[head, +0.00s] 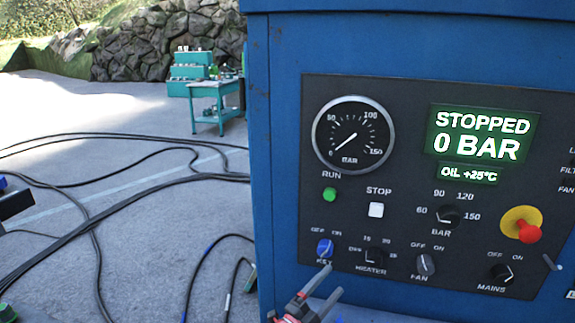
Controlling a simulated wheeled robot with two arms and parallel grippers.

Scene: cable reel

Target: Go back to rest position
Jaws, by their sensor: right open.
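My right gripper (331,281), grey with red parts, is at the bottom of the head view, in front of the lower edge of a blue machine's control panel (400,95). Its jaws are open and I see nothing between them. The fingers are just below the blue KEY knob (325,248); I cannot tell the exact gap to the panel. The display (482,135) reads STOPPED, 0 BAR, oil +25°C. The round gauge (353,134) has its needle near 0. I cannot make out my left gripper.
The blue machine cabinet (258,120) fills the right side. Black cables (110,208) run across the grey floor on the left. A teal workbench (215,92) stands farther back before a stone wall (150,45). A dark part (14,204) at the left edge is unclear.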

